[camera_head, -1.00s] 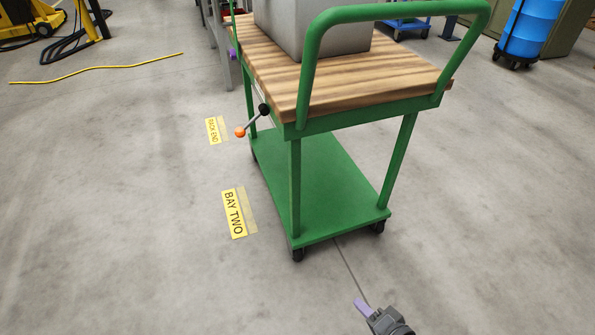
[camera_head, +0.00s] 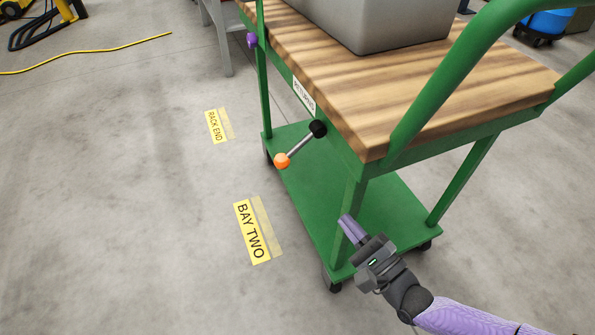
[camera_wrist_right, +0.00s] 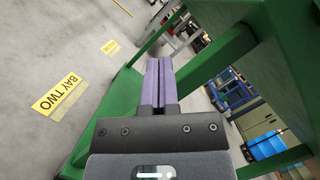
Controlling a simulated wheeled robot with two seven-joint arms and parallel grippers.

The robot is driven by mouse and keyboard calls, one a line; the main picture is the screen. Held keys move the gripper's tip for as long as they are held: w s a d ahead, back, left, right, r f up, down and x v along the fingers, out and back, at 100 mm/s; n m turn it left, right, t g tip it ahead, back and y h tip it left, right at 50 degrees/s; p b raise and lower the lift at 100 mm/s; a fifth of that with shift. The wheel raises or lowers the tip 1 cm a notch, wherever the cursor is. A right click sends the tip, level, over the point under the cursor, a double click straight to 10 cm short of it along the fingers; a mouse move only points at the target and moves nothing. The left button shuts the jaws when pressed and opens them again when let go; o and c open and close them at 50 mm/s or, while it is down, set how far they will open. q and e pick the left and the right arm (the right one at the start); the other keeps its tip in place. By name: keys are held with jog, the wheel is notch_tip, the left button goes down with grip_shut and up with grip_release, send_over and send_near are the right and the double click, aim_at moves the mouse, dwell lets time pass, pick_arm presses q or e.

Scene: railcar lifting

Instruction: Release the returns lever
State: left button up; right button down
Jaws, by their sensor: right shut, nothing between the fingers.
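The returns lever (camera_head: 300,146) is on the left side rail of the green cart (camera_head: 355,205). It has a grey rod, a black hub at the rail and an orange ball knob (camera_head: 282,160) pointing out and down to the left. A "RETURNS" label (camera_head: 304,96) is on the rail beside it. My right gripper (camera_head: 346,226) is shut and empty, in front of the cart's near corner post, below and right of the lever. In the right wrist view its purple fingers (camera_wrist_right: 158,82) are together. I do not make out the lever there. My left gripper is not in view.
A grey bin (camera_head: 375,25) sits on the cart's wooden top (camera_head: 350,90). The green push handle (camera_head: 450,75) rises at the near end. Floor labels "BAY TWO" (camera_head: 252,232) and "RACK END" (camera_head: 213,126) lie left of the cart. The floor to the left is clear, with a yellow cable (camera_head: 90,52) farther back.

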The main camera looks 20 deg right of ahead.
aim_at(298, 147)
jog(key=a+b+x, duration=0.1)
jog(key=x, duration=0.5)
jog(key=s+a+r+b+x, duration=0.1)
jog(key=x, duration=0.5)
jog(key=shift+w+r+b, duration=0.35)
jog(key=shift+w, duration=0.05)
jog(key=shift+a, duration=0.1)
